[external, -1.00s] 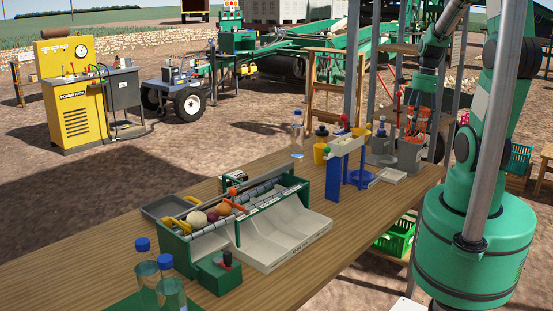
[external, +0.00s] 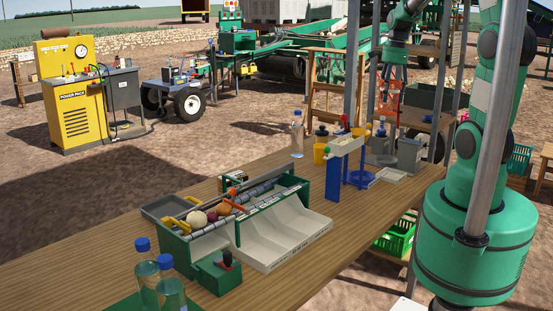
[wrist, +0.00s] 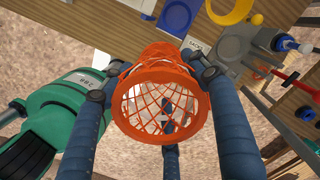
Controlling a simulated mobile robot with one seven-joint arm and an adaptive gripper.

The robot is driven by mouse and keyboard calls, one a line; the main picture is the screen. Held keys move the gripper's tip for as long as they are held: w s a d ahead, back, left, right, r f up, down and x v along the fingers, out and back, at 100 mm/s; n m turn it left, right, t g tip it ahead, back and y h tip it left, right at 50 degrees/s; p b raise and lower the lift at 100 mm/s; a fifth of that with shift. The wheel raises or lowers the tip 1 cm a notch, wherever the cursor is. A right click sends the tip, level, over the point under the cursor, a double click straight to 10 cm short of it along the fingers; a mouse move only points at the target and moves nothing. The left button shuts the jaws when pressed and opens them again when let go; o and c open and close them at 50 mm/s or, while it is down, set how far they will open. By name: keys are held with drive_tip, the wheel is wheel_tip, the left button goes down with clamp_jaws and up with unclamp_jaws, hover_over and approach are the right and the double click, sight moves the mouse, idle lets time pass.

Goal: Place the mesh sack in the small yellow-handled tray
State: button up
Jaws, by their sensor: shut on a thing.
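The orange mesh sack (wrist: 163,104) fills the middle of the wrist view, its round rim toward the camera. My gripper (wrist: 158,88) has its dark fingers around the sack and is shut on it. In the external view the sack (external: 390,96) hangs below my gripper (external: 394,62), above the far end of the bench and partly behind a grey post. Yellow handles (external: 173,224) show at the left end of the green roller unit, close to a shallow grey tray (external: 152,208). I cannot tell whether the handles belong to that tray.
The wooden bench (external: 120,258) carries clear bottles (external: 171,292), the green roller unit (external: 284,232) with round produce, and a blue-legged stand (external: 334,180). Grey containers (external: 410,155) stand at the far end. The front-left bench top has free room.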

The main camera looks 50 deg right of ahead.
drive_tip(key=w+a+r+p, duration=0.1)
drive_tip(key=w+a, duration=0.2)
drive_tip(key=w, duration=0.4)
drive_tip(key=w+a+r+p, duration=0.1)
drive_tip(key=w+a, duration=0.2)
drive_tip(key=w, duration=0.4)
drive_tip(key=w+a+p, duration=0.2)
drive_tip(key=w+a, duration=1)
drive_tip(key=a, duration=0.2)
drive_tip(key=w+a+p, duration=0.2)
drive_tip(key=w+a, duration=0.9)
drive_tip(key=a, duration=0.4)
drive_tip(key=w+a+f+p, duration=0.1)
drive_tip(key=w+a+f, duration=0.15)
drive_tip(key=a, duration=1.55)
drive_tip(key=w+a+f+p, duration=0.1)
drive_tip(key=a+f+p, duration=0.15)
drive_tip(key=a, duration=1.55)
wheel_tip(320, 180, down, 18)
drive_tip(key=shift+d+h+b, duration=0.15)
drive_tip(key=shift+h+b, duration=0.15)
drive_tip(key=shift+b, duration=0.1)
drive_tip(key=shift+w+f, duration=0.1)
wheel_tip(320, 180, down, 6)
